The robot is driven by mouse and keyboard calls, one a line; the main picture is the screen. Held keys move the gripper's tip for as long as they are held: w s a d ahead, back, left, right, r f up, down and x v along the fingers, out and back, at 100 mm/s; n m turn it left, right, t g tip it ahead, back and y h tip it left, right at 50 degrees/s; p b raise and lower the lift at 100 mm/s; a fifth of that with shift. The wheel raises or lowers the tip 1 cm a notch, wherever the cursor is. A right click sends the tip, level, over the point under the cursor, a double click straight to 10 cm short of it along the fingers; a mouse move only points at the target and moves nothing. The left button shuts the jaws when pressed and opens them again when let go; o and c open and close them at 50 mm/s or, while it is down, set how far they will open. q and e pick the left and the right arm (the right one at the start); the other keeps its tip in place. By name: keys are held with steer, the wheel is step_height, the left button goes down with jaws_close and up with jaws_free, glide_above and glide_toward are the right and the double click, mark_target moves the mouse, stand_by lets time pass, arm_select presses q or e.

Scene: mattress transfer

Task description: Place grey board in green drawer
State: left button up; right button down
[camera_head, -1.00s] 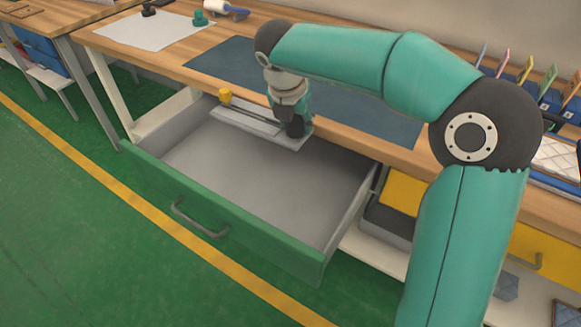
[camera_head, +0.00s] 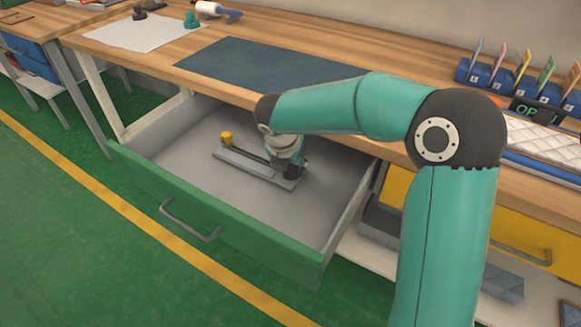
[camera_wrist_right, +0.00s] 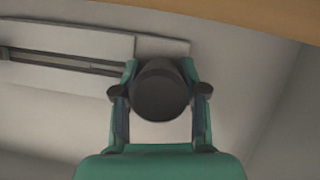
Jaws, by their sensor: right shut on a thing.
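The grey board (camera_head: 248,170) is a narrow flat plate with a dark slot and a small yellow knob (camera_head: 226,138) at its left end. It is inside the open green drawer (camera_head: 262,240), over the grey floor. I cannot tell whether it touches the floor. My right gripper (camera_head: 290,170) is at the board's right end. In the right wrist view, its fingers close around a round black knob (camera_wrist_right: 160,90), with the board (camera_wrist_right: 75,42) behind it. My left gripper is not in view.
The wooden worktop (camera_head: 330,62) with a dark blue mat (camera_head: 265,65) overhangs the drawer's back. A yellow drawer (camera_head: 520,243) is at the right. Blue holders with coloured cards (camera_head: 510,82) stand on the worktop. The drawer floor in front of the board is clear.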

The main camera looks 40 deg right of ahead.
steer(key=c, duration=0.6)
jaws_free()
steer(key=shift+c, duration=0.2)
steer(key=p+v, duration=0.3)
steer(key=v, duration=0.9)
